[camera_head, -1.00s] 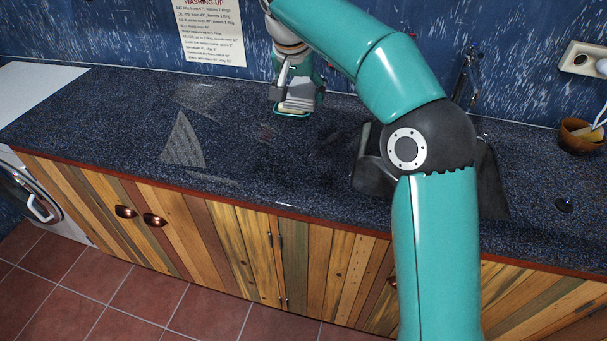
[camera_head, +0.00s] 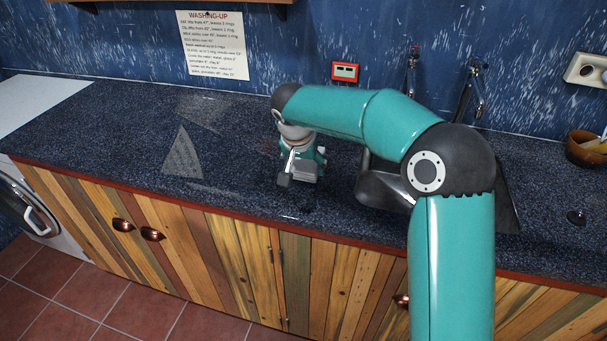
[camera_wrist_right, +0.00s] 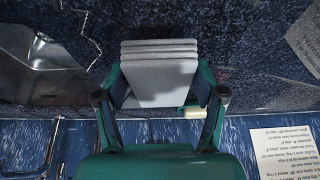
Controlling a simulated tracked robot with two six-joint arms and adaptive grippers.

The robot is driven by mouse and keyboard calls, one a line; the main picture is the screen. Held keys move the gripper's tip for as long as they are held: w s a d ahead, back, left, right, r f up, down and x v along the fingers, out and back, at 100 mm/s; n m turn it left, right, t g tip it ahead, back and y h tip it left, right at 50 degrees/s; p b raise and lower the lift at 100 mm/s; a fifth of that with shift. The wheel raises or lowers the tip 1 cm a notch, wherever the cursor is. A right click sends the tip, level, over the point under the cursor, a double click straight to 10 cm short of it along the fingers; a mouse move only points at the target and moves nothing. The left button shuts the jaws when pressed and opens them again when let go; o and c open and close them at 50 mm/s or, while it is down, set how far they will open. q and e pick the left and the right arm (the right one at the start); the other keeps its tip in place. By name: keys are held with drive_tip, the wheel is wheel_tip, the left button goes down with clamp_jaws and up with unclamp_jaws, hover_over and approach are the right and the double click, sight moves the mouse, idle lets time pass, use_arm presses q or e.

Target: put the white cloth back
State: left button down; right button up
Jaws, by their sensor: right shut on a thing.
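The white cloth (camera_wrist_right: 160,72) looks like a pale grey-white folded stack in the right wrist view. It lies between the two fingers of my right gripper (camera_wrist_right: 163,88), which is shut on it. In the head view, my right gripper (camera_head: 300,168) is over the middle of the dark counter, left of the sink, with a small grey part of the cloth (camera_head: 308,172) showing. I cannot tell its exact height above the counter. My left gripper is not in view.
The dark speckled counter (camera_head: 110,140) is clear on the left. A metal sink (camera_head: 382,187) is partly hidden by my right arm. A bowl (camera_head: 587,150) stands at the right. A small cream piece (camera_wrist_right: 195,112) with a green edge shows beside one finger; I cannot tell what it is.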

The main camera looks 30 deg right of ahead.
drive_tip(key=shift+f, duration=1.35)
drive_tip(key=shift+f, duration=0.1)
drive_tip(key=o, duration=1.1)
drive_tip(key=v, duration=1.2)
